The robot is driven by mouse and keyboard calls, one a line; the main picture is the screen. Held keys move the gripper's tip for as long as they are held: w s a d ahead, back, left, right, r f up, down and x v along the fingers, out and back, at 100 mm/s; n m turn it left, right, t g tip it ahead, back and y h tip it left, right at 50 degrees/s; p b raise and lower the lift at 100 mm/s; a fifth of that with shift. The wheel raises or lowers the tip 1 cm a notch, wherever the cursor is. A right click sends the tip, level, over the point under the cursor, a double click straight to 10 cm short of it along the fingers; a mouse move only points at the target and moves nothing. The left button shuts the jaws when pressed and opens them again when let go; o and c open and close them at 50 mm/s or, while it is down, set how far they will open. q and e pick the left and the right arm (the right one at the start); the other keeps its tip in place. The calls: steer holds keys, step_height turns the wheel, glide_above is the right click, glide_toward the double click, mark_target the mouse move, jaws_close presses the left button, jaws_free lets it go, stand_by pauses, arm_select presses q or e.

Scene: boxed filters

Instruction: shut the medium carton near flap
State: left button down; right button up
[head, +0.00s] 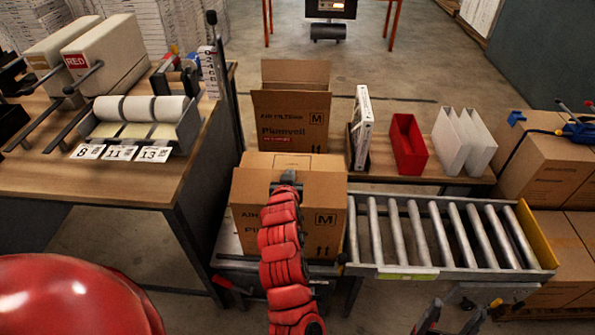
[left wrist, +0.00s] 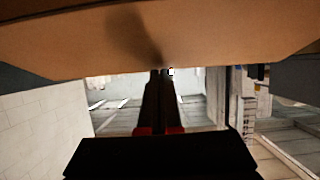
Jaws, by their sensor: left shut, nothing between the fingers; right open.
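The medium carton (head: 245,200), brown with an M mark on its near face, stands at the left end of the roller conveyor. Its top looks mostly covered by flaps. My left gripper (head: 288,178) is shut and empty at the top near edge of the carton, over the near flap area; my arm hides part of the near face. In the left wrist view, the shut fingers (left wrist: 162,74) point toward a brown cardboard panel (left wrist: 200,35); I cannot tell if they touch. My right gripper (head: 463,308) appears at the lower right, open and apart from the carton.
Another M carton (head: 292,120) with a raised flap stands behind. A red bin (head: 408,145) and white holders (head: 462,140) stand on the back bench. The conveyor rollers (head: 440,230) are clear. A wooden table (head: 130,185) is at left, stacked cartons (head: 545,165) at right.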

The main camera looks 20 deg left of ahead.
arm_select(q)
steer(key=shift+w+a+f+g, duration=0.3)
steer(key=shift+w+g, duration=0.2)
steer(key=shift+g, duration=0.2)
steer(key=shift+w+f+g+h, duration=0.2)
steer(key=shift+f+g+h, duration=0.05)
steer(key=shift+g+h, duration=0.15)
steer(key=shift+w+a+f+g+h, duration=0.1)
steer(key=shift+w+f+g+h, duration=0.05)
steer(key=shift+f+g, duration=0.4)
steer(key=shift+w+f+g+h, duration=0.15)
steer(key=shift+f+g, duration=0.25)
steer(key=shift+g, duration=0.25)
steer(key=shift+f, duration=0.15)
